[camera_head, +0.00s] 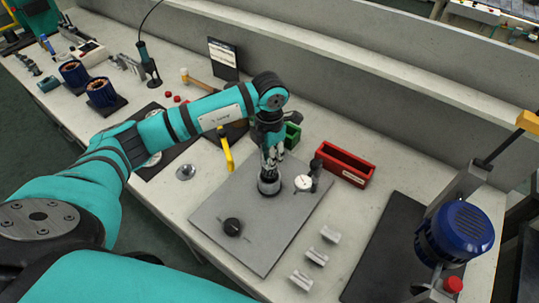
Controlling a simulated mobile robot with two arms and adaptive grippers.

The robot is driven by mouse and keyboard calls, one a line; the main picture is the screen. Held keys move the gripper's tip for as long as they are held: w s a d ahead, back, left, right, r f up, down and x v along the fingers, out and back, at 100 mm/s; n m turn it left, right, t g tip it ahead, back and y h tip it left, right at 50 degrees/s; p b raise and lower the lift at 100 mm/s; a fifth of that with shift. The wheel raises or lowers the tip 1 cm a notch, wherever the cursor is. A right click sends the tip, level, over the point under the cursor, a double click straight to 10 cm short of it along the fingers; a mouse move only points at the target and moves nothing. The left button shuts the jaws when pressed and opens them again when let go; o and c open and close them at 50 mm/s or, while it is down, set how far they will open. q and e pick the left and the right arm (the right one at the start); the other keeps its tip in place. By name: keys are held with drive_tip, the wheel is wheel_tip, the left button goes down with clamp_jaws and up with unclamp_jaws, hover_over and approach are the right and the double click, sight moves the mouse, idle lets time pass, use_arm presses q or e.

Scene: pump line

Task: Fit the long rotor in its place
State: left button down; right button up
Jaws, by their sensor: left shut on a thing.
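My left gripper (270,163) points down over the grey plate (215,205) in the middle of the bench. It is shut on a metal cylindrical part (269,186), which looks like the long rotor. The fingers hide its upper part, and its lower end is at or just above the plate; I cannot tell whether they touch. My right gripper is out of view.
A dial gauge (303,182) stands close right of the held part.

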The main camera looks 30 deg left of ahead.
use_arm(q)
drive_tip(key=shift+f, duration=0.1)
idle(0.3)
drive_tip(key=shift+f+b, duration=0.7)
drive_tip(key=shift+b, duration=0.05)
drive_tip(key=shift+f+b, duration=0.3)
drive_tip(key=shift+f, duration=0.05)
drive_tip(key=c, duration=1.2)
unclamp_jaws()
drive_tip(key=o, duration=0.3)
